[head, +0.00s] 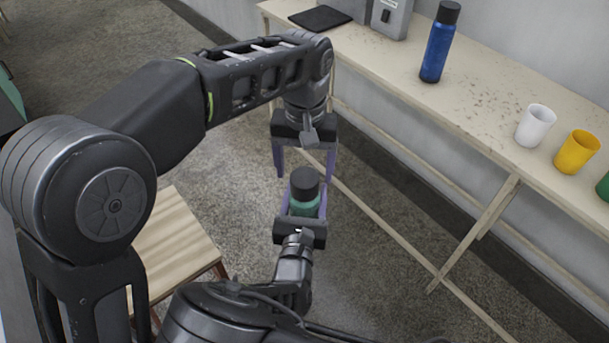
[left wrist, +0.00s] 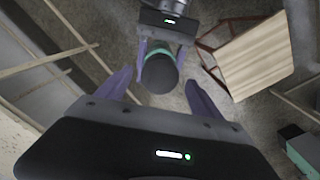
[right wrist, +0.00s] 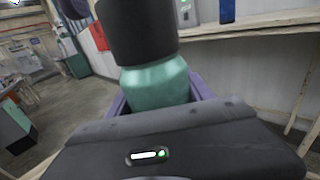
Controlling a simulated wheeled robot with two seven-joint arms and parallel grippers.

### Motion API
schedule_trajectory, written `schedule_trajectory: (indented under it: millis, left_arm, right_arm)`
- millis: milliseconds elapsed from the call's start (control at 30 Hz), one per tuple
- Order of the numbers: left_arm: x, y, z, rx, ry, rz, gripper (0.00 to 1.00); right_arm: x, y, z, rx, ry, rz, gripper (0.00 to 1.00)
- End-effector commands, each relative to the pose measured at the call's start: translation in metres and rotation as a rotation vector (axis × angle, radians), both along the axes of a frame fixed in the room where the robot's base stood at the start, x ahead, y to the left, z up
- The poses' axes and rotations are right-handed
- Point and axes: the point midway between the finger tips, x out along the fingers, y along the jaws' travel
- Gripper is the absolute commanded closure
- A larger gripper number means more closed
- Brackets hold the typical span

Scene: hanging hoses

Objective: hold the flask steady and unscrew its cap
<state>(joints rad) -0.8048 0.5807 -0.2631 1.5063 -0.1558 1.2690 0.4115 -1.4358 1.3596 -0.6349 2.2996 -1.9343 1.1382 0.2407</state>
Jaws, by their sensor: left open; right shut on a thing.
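The flask has a green body (head: 304,208) and a black cap (head: 305,183), and stands about upright in the air. My right gripper (head: 304,199) is shut on the green body from the near side. In the right wrist view the body (right wrist: 153,84) sits between its fingers, with the cap (right wrist: 137,28) screwed or seated on top. My left gripper (head: 305,176) is open and points down over the flask. In the left wrist view the cap (left wrist: 157,75) shows between its spread fingers, apart from both. How high the fingertips are relative to the cap is hard to tell.
A long bench (head: 450,108) along the wall carries a blue bottle (head: 437,50), a white cup (head: 535,126), a yellow cup (head: 577,152), a grey box (head: 388,18) and a dark flat pad (head: 320,17). A wooden stool (head: 177,245) stands at lower left. Floor is open below the grippers.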

Motion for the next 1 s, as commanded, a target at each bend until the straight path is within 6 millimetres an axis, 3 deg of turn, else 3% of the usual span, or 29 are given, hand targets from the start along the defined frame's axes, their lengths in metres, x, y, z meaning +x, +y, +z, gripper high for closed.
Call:
schedule_trajectory:
  millis: [433, 533, 667, 1000]
  left_arm:
    - [0.002, -0.001, 0.008, -0.010, -0.007, -0.004, 0.26]
    - [0.003, -0.002, 0.014, -0.013, -0.011, -0.080, 0.26]
    - [0.004, -0.003, 0.022, -0.014, -0.014, -0.264, 0.26]
    - [0.002, -0.002, 0.038, -0.007, -0.009, -0.926, 0.26]
  right_arm:
    - [0.000, 0.000, 0.001, 0.001, -0.002, 0.000, 1.00]
    - [0.000, 0.000, 0.001, 0.001, -0.002, 0.000, 1.00]
    - [0.000, 0.000, 0.001, 0.001, -0.002, 0.000, 1.00]
    - [0.000, 0.000, 0.001, 0.001, -0.002, 0.000, 1.00]
